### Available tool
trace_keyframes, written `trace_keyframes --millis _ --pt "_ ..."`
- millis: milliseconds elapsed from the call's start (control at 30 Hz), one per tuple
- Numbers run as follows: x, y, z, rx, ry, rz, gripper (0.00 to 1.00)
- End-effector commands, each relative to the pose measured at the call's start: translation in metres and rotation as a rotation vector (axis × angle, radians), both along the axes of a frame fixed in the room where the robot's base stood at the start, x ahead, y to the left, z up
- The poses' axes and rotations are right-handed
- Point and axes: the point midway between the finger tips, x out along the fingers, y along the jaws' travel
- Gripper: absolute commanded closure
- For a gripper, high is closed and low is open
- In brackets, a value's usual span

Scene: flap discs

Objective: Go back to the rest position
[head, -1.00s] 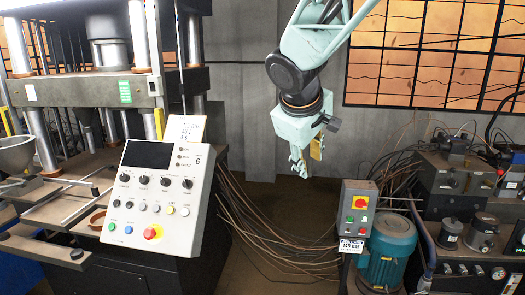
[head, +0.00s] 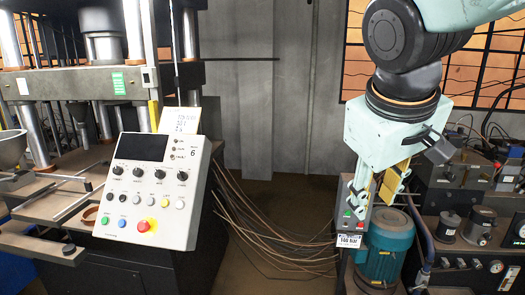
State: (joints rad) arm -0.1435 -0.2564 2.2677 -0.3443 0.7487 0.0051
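My gripper (head: 374,205) hangs from my pale teal arm on the right side of the head view, pointing down. Its two fingers, teal with yellow parts, show apart with a gap between them, and I see nothing held. In the picture the fingers overlap the top of the small grey switch box (head: 349,226) and sit just above the teal motor (head: 388,247). The real distance to them cannot be told. The gripper hides the upper part of the switch box.
A press (head: 80,87) stands at the left with a tilted control panel (head: 150,190) in front. Loose cables (head: 270,235) run across the floor in the middle. Hydraulic equipment (head: 475,230) fills the right. The space before the grey wall (head: 255,120) is free.

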Motion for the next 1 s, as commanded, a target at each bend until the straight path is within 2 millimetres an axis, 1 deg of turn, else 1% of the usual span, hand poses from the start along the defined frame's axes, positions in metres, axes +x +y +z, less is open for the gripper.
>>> trace_keyframes --millis 33,100,367,700,900,1000 --pt "-0.012 -0.002 -0.003 0.014 0.001 -0.016 0.68" --pt "-0.029 -0.005 -0.008 0.033 0.007 -0.040 0.68" --pt "-0.088 -0.008 -0.025 0.108 0.024 -0.120 0.68" --pt "-0.161 -0.002 -0.053 0.212 0.044 -0.217 0.68" --pt "-0.196 0.005 -0.069 0.267 0.054 -0.263 0.68" --pt "-0.208 0.008 -0.074 0.286 0.057 -0.277 0.68"
